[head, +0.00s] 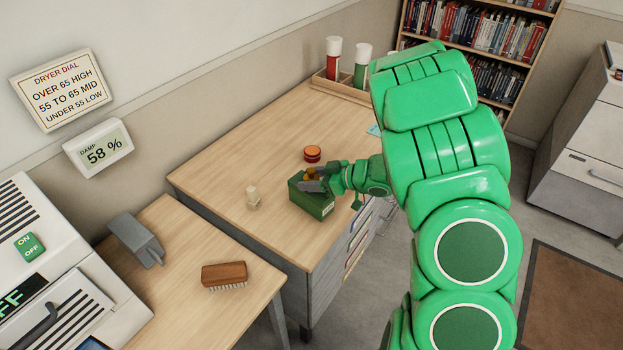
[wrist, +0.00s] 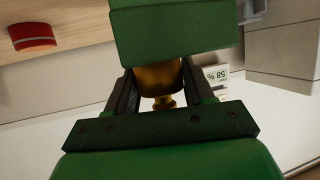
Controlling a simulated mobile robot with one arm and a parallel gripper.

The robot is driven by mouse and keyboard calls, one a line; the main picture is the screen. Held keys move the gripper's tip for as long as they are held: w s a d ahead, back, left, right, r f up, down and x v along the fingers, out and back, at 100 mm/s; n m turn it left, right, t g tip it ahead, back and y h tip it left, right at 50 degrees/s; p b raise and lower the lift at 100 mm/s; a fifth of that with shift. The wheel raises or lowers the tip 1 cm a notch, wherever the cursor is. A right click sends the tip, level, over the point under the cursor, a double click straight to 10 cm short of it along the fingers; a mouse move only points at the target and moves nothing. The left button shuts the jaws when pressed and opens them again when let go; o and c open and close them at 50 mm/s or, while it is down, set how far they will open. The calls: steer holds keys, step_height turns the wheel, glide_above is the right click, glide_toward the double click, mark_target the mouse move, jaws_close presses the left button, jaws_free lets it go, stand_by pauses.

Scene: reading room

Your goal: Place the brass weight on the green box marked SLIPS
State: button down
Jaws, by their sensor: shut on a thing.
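The green box (head: 313,205) stands on the near part of the wooden desk, with a small pale label on its side that is too small to read. My gripper (head: 313,181) is over the top of this box. In the wrist view, my gripper (wrist: 163,88) is shut on the brass weight (wrist: 160,76), its knob between the fingers. The box also shows in the wrist view (wrist: 175,35), directly against the wide end of the weight in the picture. In the head view the brass weight (head: 312,173) is partly hidden by the fingers. I cannot tell whether it touches the box.
A round red-orange tin (head: 312,154) sits just behind the box. Two capped tubes stand in a wooden tray (head: 343,88) at the back. A brush (head: 224,275) lies on the lower table. The desk's left part is clear.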

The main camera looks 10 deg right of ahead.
steer(key=shift+f, duration=0.1)
steer(key=shift+c, duration=2.1)
jaws_free()
steer(key=shift+r, duration=0.2)
steer(key=v, duration=1.2)
steer(key=shift+f, duration=0.15)
